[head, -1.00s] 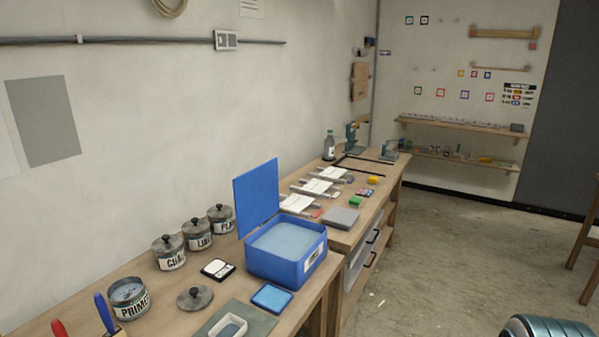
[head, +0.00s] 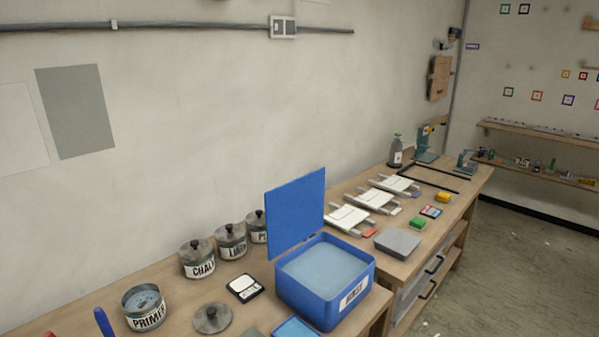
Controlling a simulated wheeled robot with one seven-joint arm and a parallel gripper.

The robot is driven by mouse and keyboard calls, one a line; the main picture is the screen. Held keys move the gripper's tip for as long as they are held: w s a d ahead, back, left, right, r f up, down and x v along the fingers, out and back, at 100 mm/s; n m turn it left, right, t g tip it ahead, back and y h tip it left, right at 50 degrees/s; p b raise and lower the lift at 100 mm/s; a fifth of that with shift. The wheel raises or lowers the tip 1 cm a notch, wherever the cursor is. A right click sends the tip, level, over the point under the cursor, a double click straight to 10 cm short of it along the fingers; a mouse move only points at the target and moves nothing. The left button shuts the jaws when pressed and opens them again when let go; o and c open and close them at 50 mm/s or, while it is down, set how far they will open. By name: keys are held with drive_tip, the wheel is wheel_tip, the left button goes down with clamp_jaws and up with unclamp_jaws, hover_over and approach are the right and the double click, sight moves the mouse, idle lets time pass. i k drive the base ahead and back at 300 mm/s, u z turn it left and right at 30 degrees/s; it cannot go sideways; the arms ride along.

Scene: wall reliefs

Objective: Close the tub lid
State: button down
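The blue tub (head: 318,301) stands on the workbench near its front right corner, with a white label on its front. Its blue lid (head: 296,214) stands up, open, along the tub's left back side. Light grey-blue contents (head: 322,271) show inside, below the rim. My gripper is not in the head view, so I cannot see how it stands.
Lidded cans (head: 197,260) and an open primer can (head: 145,307) stand left of the tub. A loose can lid (head: 212,318), a black-and-white device (head: 245,288) and a blue tray (head: 297,328) lie close by. A grey block (head: 397,242) sits beyond. The floor (head: 500,285) at right is clear.

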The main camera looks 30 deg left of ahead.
sight(294, 210)
drive_tip(key=u, duration=0.5)
drive_tip(key=i, duration=0.8)
drive_tip(key=u, duration=0.85)
